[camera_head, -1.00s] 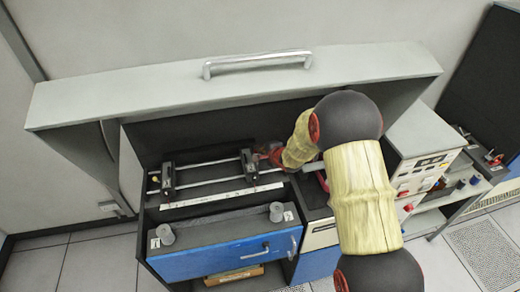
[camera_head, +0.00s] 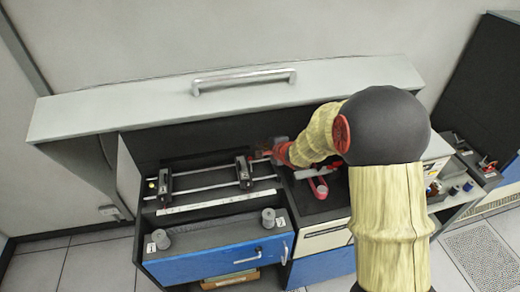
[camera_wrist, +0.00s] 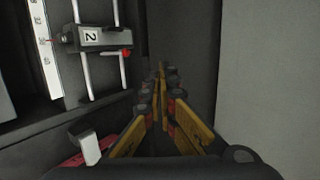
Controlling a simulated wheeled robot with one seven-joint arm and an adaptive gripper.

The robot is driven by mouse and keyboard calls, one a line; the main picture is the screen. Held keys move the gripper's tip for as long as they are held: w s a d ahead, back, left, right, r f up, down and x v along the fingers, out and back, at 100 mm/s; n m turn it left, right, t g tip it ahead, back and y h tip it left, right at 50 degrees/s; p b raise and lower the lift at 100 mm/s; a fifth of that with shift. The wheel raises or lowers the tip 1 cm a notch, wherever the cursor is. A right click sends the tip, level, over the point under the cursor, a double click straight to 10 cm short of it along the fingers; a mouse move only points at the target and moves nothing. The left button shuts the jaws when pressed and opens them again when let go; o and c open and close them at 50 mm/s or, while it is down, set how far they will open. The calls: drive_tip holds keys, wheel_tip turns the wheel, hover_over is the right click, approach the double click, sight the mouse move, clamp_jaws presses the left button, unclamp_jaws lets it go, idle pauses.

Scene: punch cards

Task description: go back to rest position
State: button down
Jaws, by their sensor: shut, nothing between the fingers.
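My gripper (camera_head: 273,151) is at the back of the open cabinet, right of the black slider (camera_head: 243,171) on the twin metal rails (camera_head: 205,181). My arm reaches in from the right and partly hides it in the head view. In the wrist view the yellow-sided fingers (camera_wrist: 161,80) come together at their tips, with nothing held. The slider marked 2 (camera_wrist: 92,38) is up and left of the fingertips there, apart from them.
A raised grey lid with a handle (camera_head: 243,80) spans the cabinet. A grey wall (camera_wrist: 260,70) is close right of the fingers. A red loop-shaped part (camera_head: 319,189) lies below my forearm. A blue drawer (camera_head: 215,262) is at the front.

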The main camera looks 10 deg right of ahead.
drive_tip(key=shift+s+a+r, duration=0.1)
drive_tip(key=shift+a+r, duration=0.05)
drive_tip(key=shift+r, duration=0.2)
idle(0.3)
